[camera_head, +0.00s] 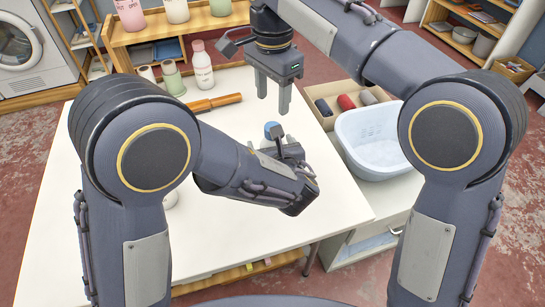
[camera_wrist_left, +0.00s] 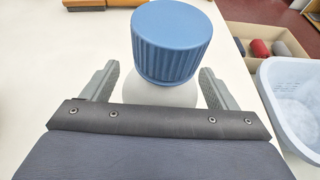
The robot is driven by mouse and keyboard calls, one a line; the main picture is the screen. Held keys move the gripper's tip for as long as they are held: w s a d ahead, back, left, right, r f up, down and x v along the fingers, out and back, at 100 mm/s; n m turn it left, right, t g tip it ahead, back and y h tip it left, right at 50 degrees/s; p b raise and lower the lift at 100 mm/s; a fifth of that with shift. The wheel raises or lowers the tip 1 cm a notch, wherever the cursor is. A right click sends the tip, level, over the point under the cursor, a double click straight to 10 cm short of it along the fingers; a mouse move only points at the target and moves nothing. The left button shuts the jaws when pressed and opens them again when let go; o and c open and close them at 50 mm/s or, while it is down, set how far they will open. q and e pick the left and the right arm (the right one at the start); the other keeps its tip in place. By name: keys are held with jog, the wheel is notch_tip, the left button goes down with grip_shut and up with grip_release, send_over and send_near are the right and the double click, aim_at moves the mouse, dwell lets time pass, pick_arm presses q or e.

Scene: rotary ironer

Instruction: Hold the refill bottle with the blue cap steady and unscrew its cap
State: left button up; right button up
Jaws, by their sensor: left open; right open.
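The refill bottle's blue cap (camera_wrist_left: 172,40) shows large in the left wrist view, seated on the white bottle (camera_wrist_left: 160,94). My right gripper (camera_head: 273,106) is open and empty, pointing down, above and close to the cap in the head view.
A pale blue basin (camera_head: 378,138) and a box with rolled cloths (camera_head: 345,102) are on the right. The white table (camera_head: 100,235) is mostly clear at the left.

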aim_at(273, 124)
pick_arm(q)
jog(key=shift+w, duration=0.1)
grip_shut()
pick_arm(e)
jog(key=m, duration=1.2)
jog(key=shift+m, duration=0.4)
jog(key=shift+f+m, duration=0.3)
jog(key=shift+f, duration=3.7)
